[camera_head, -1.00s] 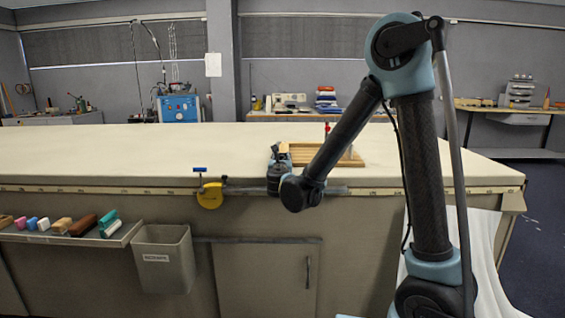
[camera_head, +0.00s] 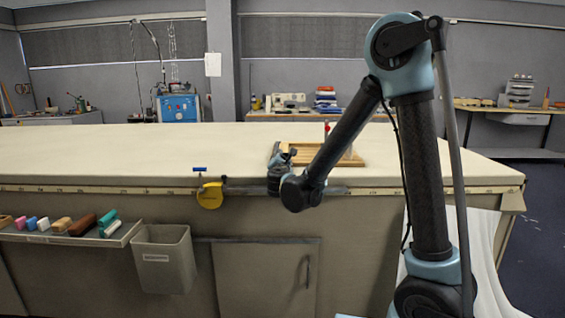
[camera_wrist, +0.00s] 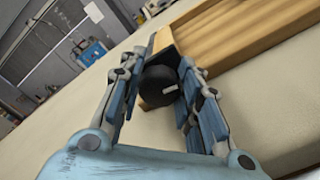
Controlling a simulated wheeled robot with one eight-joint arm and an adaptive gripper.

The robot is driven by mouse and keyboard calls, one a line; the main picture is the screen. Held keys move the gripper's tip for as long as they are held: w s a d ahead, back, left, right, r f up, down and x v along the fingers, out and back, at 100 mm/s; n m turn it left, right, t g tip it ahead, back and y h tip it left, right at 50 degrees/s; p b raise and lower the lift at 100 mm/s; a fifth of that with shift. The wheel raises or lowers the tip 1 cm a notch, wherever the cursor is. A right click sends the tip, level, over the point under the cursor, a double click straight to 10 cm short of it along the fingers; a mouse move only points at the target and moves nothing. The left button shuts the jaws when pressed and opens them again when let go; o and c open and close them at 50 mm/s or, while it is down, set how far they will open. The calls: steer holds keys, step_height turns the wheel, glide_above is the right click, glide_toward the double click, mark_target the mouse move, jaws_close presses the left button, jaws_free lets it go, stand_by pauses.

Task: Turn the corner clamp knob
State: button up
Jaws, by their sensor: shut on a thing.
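The corner clamp's knob (camera_wrist: 157,88) is a dark round knob with a short white mark, seen in the wrist view between my fingers. My gripper (camera_wrist: 160,64) is shut on it, one finger on each side. Part of the clamp's dark body shows just beyond the knob, against the corner of a wooden frame (camera_wrist: 240,40). In the head view my gripper (camera_head: 281,156) is at the left near corner of the wooden frame (camera_head: 350,160); the knob is too small or hidden to make out there.
The long cloth table (camera_head: 100,155) is mostly clear to the left. A yellow tape measure (camera_head: 210,196) and a blue-handled clamp (camera_head: 199,170) are at its front edge. A grey bin (camera_head: 163,260) and a tray with several coloured blocks (camera_head: 120,238) hang in front.

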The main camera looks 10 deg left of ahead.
steer(key=m, duration=0.5)
steer(key=shift+d+f+m, duration=0.15)
steer(key=shift+d+m, duration=0.1)
steer(key=shift+m, duration=0.15)
stand_by(0.4)
steer(key=o, duration=1)
steer(key=v, duration=1.1)
steer(key=shift+s, duration=0.4)
